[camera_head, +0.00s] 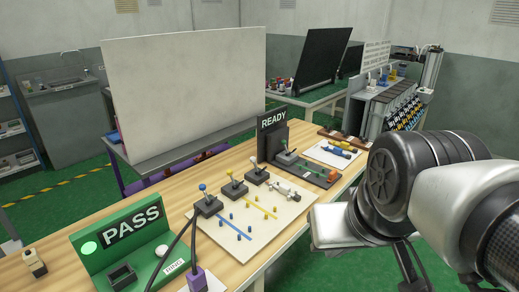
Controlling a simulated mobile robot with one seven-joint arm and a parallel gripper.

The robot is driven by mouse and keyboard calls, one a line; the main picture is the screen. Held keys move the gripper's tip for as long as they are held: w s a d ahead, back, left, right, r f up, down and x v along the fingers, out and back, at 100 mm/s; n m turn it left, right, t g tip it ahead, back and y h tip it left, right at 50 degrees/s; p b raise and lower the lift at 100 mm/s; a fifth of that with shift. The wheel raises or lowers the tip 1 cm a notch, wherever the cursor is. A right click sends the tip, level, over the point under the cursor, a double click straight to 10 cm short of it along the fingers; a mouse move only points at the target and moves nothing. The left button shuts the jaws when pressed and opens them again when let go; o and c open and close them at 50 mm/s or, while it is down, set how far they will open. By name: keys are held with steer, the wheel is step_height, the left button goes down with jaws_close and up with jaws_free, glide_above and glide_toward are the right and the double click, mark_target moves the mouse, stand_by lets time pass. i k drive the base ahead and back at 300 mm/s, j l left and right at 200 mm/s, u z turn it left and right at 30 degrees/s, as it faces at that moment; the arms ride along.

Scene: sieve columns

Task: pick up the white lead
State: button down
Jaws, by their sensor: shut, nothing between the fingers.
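A cream board (207,252) lies on the wooden bench. On it are a blue lead (235,229), a yellow lead (262,210) and several small blue and yellow pegs. At the board's far right lies a small pale piece with dark parts (283,188); it may be the white lead, but it is too small to tell. Three dark blocks with knobs stand along the back edge: blue (203,187), yellow (230,173) and white (255,162). My arm fills the right side, off the board. My gripper's fingers do not show.
A green PASS stand (97,262) and a purple connector (196,280) with black cables are at the front left. A dark READY stand (273,140) is behind the board, and a white sheet (318,150) with blue and yellow pieces is further right. A large pale panel (185,90) rises behind.

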mark_target(284, 189)
steer(key=i+l+u, duration=0.1)
steer(key=l+u, duration=0.15)
steer(key=l, duration=0.5)
steer(key=l+u, duration=0.2)
steer(key=l, duration=0.5)
steer(key=i+l+u, duration=0.25)
steer(key=i+l, duration=0.25)
steer(key=i+l+u, duration=0.25)
steer(key=i+l, duration=0.25)
